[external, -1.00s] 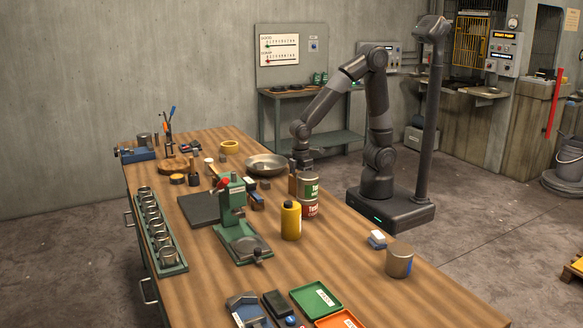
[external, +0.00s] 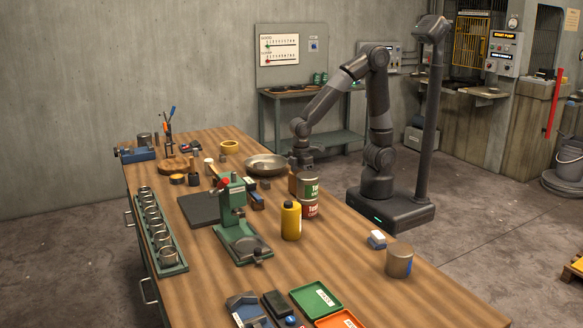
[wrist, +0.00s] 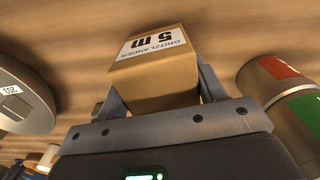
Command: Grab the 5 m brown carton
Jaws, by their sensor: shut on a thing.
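The brown carton (wrist: 152,72) fills the middle of the wrist view, with a white label reading "5 m" on its face. My gripper (wrist: 163,84) is shut on it, one finger on each side. In the external view my gripper (external: 301,164) is over the far right edge of the workbench. The carton (external: 294,184) shows there as a small brown patch, partly hidden behind the stacked cans. I cannot tell whether the carton still touches the bench.
Two stacked cans (external: 310,197), green over red, stand close to the carton, and a metal pan (external: 266,161) lies on its other side. A yellow bottle (external: 291,220) and a green press (external: 234,222) are nearer the camera. The bench (external: 350,265) has bare wood towards the front right.

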